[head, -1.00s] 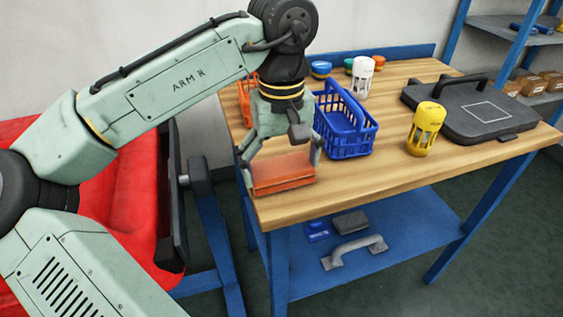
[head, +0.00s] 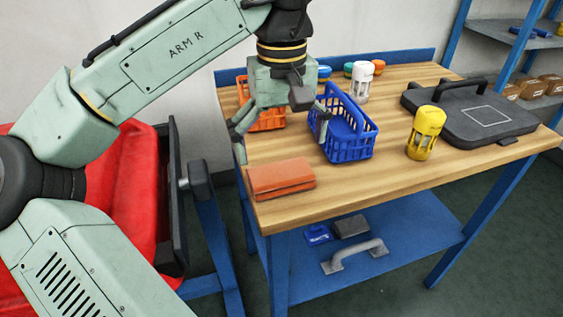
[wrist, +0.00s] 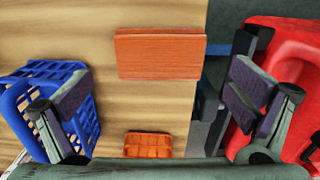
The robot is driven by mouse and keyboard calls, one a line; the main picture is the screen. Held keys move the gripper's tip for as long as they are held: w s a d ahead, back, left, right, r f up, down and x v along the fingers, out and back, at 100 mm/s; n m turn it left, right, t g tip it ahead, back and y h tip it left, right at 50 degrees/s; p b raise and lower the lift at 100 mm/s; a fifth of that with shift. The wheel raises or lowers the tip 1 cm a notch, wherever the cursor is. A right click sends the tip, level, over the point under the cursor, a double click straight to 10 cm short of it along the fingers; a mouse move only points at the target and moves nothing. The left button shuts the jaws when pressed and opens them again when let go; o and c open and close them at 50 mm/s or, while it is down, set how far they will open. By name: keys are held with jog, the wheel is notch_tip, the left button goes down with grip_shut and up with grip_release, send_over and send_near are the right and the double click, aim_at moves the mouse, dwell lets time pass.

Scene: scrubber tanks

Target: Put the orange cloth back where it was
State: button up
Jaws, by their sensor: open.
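The orange cloth (head: 281,179) is a folded block lying flat on the wooden table near its front left corner. In the wrist view the cloth (wrist: 160,54) lies ahead of the fingers, between their lines, near the table's edge. My gripper (head: 281,144) is open and empty, above the table and apart from the cloth. In the wrist view its two fingers (wrist: 160,100) are spread wide with nothing between them.
A blue basket (head: 347,138) stands just right of my gripper, close to one finger. An orange basket (head: 263,118) is behind the gripper. A yellow-capped container (head: 425,132) and a black case (head: 470,110) stand farther right. A red bin (head: 120,170) is left of the table (head: 370,190).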

aim_at(281, 174)
notch_tip(281, 174, up, 7)
jog(key=shift+f+p, duration=0.2)
jog(key=shift+p, duration=0.1)
jog(key=shift+c, duration=0.4)
dwell(0.9)
